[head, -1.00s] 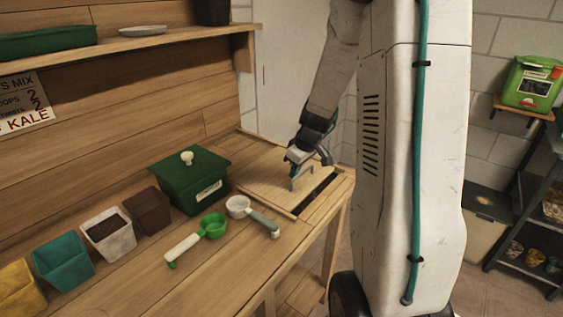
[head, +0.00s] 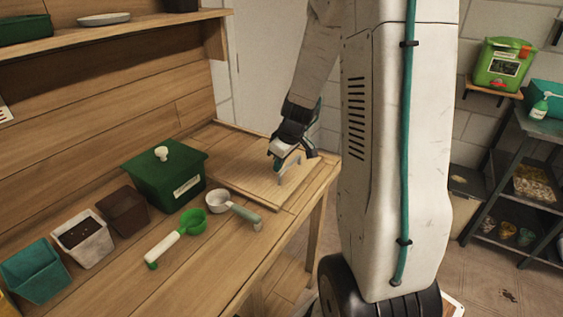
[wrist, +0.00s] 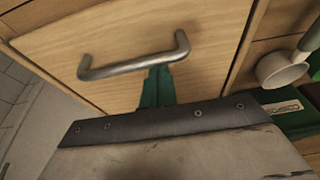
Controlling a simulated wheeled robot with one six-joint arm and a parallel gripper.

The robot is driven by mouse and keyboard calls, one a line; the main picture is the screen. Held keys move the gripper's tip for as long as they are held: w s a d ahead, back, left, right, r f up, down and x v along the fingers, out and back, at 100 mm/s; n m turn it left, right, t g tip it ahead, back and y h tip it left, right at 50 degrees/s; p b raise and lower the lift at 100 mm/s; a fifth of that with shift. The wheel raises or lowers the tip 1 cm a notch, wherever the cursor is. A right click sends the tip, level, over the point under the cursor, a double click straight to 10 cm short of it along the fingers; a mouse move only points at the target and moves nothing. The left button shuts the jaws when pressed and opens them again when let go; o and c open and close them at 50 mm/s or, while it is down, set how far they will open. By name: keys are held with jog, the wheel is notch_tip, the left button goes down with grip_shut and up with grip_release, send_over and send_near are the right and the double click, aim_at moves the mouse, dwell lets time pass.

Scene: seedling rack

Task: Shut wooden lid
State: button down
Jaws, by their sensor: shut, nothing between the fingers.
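The wooden lid (head: 238,163) lies flat in the bench top at its right end. No dark gap shows along its front edge in the head view. A grey metal bar handle (wrist: 135,62) stands on the lid; it also shows in the head view (head: 292,167). My gripper (head: 279,169) is low over the lid, right at the handle. In the wrist view its teal fingers (wrist: 157,86) are shut and empty, with the tips beside the bar. I cannot tell whether they touch it.
A green lidded box (head: 165,182) stands left of the lid. A white scoop (head: 232,204) and a green scoop (head: 180,234) lie in front of it. Several pots (head: 82,240) line the bench further left. A dark shelf unit (head: 520,190) stands at the right.

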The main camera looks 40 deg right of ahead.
jog(key=w, duration=0.2)
jog(key=shift+w+a+r, duration=0.2)
jog(key=shift+w+r, duration=0.15)
jog(key=shift+r, duration=0.05)
jog(key=v, duration=0.9)
jog(key=shift+s, duration=0.25)
jog(key=s+m, duration=0.1)
jog(key=s+a+m, duration=0.1)
jog(key=shift+s+a+f+g+y, duration=0.3)
jog(key=shift+a+f+g, duration=0.05)
jog(key=shift+f+g, duration=0.05)
jog(key=s+a+r, duration=0.3)
jog(key=s+a, duration=0.3)
jog(key=s+a+r+h, duration=0.1)
jog(key=s+a+r, duration=0.2)
jog(key=s+a, duration=0.3)
jog(key=s+a+r+m+g, duration=0.1)
jog(key=s+a+r, duration=0.3)
jog(key=s+a, duration=0.3)
jog(key=shift+s+h, duration=0.3)
jog(key=shift+s, duration=0.35)
